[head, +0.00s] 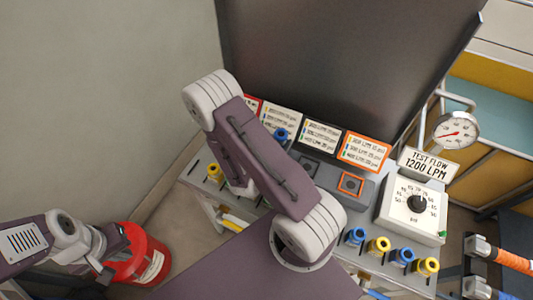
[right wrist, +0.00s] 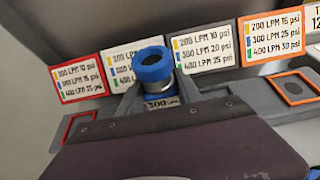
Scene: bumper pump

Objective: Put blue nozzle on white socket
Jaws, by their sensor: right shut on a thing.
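The blue nozzle (right wrist: 152,66), with a blue ring top and a 300 LPM label, stands upright in the right wrist view. It also shows in the head view (head: 281,134), just past my right arm. My left gripper (head: 117,257) looks open and empty over a red bucket.
An orange-framed socket (head: 350,184) and a red-framed one (right wrist: 80,129) lie along the grey panel. More blue (head: 356,236) and yellow nozzles (head: 378,246) stand at the front right, below a dial box (head: 412,208). A gauge (head: 456,130) is at the right. The red bucket (head: 150,262) is lower left.

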